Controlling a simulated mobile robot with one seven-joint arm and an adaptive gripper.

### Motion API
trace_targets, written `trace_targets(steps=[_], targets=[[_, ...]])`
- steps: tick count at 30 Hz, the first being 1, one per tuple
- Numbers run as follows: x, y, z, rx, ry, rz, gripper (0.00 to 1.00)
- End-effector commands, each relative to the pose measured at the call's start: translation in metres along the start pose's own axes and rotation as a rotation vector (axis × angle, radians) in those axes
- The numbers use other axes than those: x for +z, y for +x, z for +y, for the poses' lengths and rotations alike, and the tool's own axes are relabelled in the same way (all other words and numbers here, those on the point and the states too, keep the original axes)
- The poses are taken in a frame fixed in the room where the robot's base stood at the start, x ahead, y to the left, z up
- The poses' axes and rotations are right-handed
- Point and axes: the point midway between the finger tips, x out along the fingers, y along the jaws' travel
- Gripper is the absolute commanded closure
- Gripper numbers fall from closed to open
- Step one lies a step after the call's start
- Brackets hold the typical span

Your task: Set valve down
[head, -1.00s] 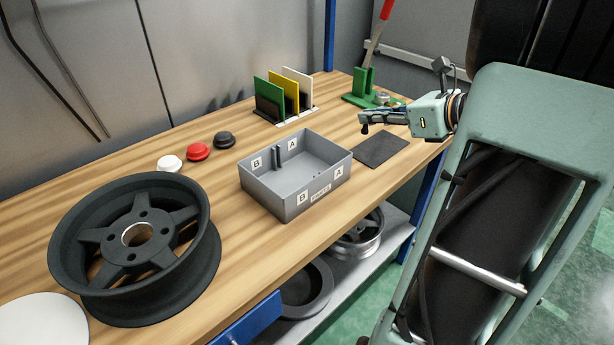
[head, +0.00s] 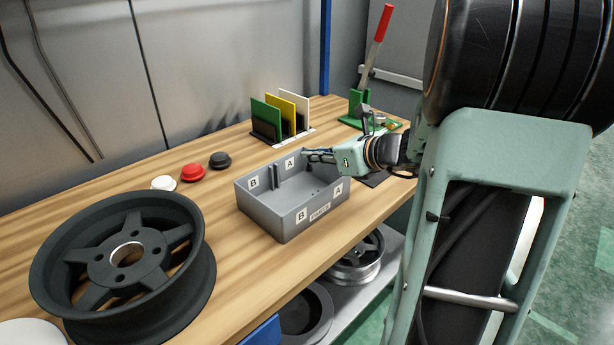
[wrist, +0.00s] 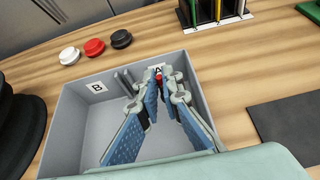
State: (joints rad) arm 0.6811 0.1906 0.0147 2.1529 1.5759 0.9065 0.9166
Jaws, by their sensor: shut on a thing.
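My gripper (head: 309,157) is over the grey bin (head: 262,213), above its A side near the back wall. In the wrist view its fingers (wrist: 158,86) converge to nearly closed tips. A small red bit (wrist: 158,76) shows between the tips, in front of the A label; I take it for the valve, mostly hidden by the fingers. The grey bin also shows in the wrist view (wrist: 62,128). It has B labels on the left and A labels on the right, with a short upright divider (wrist: 124,84). The visible bin floor looks empty.
White (head: 164,183), red (head: 192,173) and black (head: 220,160) caps sit left of the bin. A dark wheel (head: 125,255) lies at the front left. Behind are a rack of coloured plates (head: 283,118) and a green press with a red-handled lever (head: 375,55).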

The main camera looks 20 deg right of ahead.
Motion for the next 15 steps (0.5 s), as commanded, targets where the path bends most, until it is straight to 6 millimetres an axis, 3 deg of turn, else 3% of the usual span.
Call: trace_targets(steps=[6,10,15], targets=[[-0.02,0.028,0.008,0.002,0.002,0.002,1.0],[-0.036,0.034,0.007,0.0,0.001,0.0,1.0],[-0.039,0.035,0.007,0.0,-0.001,-0.001,1.0]])
